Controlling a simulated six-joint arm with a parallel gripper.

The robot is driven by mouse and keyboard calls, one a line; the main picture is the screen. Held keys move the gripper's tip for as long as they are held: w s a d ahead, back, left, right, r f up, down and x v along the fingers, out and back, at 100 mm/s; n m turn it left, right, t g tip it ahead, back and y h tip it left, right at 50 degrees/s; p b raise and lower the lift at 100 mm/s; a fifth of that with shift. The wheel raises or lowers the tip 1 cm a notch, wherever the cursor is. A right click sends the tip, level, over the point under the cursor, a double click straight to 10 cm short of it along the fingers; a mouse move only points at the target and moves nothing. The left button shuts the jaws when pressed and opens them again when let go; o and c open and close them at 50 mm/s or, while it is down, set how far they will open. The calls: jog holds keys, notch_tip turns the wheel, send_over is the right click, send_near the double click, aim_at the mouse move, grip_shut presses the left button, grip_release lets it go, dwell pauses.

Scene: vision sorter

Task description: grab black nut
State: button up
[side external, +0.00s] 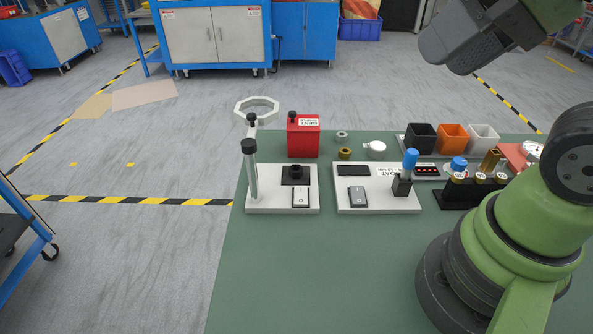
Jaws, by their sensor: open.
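A small black ring-like piece (296,171), which looks like the black nut, sits on a dark square pad on the left white station plate (269,204). It is too small to make out its exact shape. My gripper (447,49) is the grey end at the upper right, high above the table and well away from the black piece. It is open and I see nothing in it, though its fingers are hard to make out. A grey nut (342,136) and a brass-coloured nut (345,153) lie behind the stations.
A second white station (379,206), a blue-topped part (410,160) and black, orange (452,138) and white bins lie right. The green table's front (320,280) is clear.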

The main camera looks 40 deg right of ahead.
jog(key=shift+w, duration=0.15)
jog(key=n+g+h, duration=0.1)
jog(key=n+g, duration=0.5)
jog(key=n, duration=0.3)
send_over(297, 166)
jog(key=s, duration=0.1)
jog(key=f, duration=2.3)
jog(key=shift+s+a+f, duration=0.1)
jog(key=shift+a, duration=0.25)
jog(key=shift+m, duration=0.3)
jog(key=shift+w+f, duration=0.15)
jog(key=shift+f, duration=1.4)
jog(key=shift+w+f, duration=0.15)
jog(key=shift+f, duration=1.35)
jog(key=c, duration=0.7)
jog(key=shift+o, duration=0.2)
jog(key=shift+r, duration=0.1)
